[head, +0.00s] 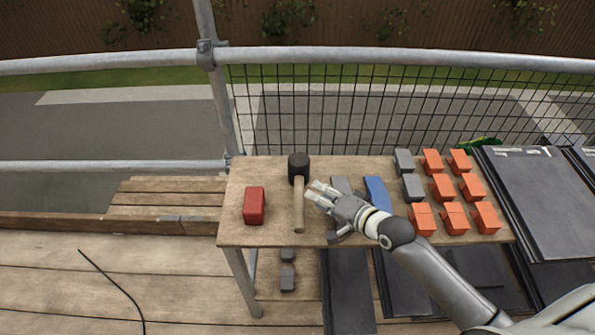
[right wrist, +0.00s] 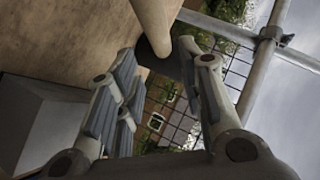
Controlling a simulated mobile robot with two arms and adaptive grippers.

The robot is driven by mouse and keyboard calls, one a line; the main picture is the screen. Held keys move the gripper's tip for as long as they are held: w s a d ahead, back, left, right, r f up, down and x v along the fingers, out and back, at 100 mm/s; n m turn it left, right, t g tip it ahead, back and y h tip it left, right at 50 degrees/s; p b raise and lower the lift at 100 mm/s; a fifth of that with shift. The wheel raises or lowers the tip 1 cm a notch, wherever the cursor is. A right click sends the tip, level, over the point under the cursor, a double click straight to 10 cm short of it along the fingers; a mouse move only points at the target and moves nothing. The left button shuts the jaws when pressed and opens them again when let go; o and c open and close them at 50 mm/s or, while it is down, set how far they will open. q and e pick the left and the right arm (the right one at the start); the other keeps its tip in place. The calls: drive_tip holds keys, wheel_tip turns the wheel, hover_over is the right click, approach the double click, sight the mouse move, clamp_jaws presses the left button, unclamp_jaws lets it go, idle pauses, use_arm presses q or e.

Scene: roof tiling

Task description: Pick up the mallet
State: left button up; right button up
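The mallet lies on the wooden table (head: 270,232), with its black head (head: 298,163) toward the back edge and its pale wooden handle (head: 299,208) pointing to the front. My right gripper (head: 317,191) is just right of the handle, fingers pointing left toward it. In the right wrist view my right gripper (right wrist: 158,50) is open, and the tan handle (right wrist: 153,20) shows at the fingertips, not clasped. The dark shape behind the handle's narrow end seems to be the head, partly hidden by a finger. My left gripper is not in view.
A red block (head: 254,205) lies left of the mallet. A blue piece (head: 377,193), grey blocks (head: 412,187) and several orange blocks (head: 443,187) lie to the right. Dark tiles (head: 540,200) are stacked at far right. A scaffold rail (head: 400,57) with mesh runs behind the table.

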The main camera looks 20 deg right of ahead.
sight(303, 188)
drive_tip(key=shift+x, duration=1)
drive_tip(key=shift+w+a+f, duration=0.1)
drive_tip(key=shift+w+a, duration=0.1)
drive_tip(key=shift+w, duration=0.05)
drive_tip(key=x, duration=0.4)
drive_tip(key=shift+w+a+f, duration=0.15)
drive_tip(key=shift+a, duration=0.05)
drive_tip(key=shift+w+a+f, duration=0.15)
drive_tip(key=shift+w+f, duration=0.1)
drive_tip(key=shift+w, duration=0.1)
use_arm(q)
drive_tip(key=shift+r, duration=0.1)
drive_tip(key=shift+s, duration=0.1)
use_arm(e)
drive_tip(key=shift+c, duration=0.7)
clamp_jaws()
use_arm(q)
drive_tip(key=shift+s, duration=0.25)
use_arm(e)
drive_tip(key=shift+r, duration=0.2)
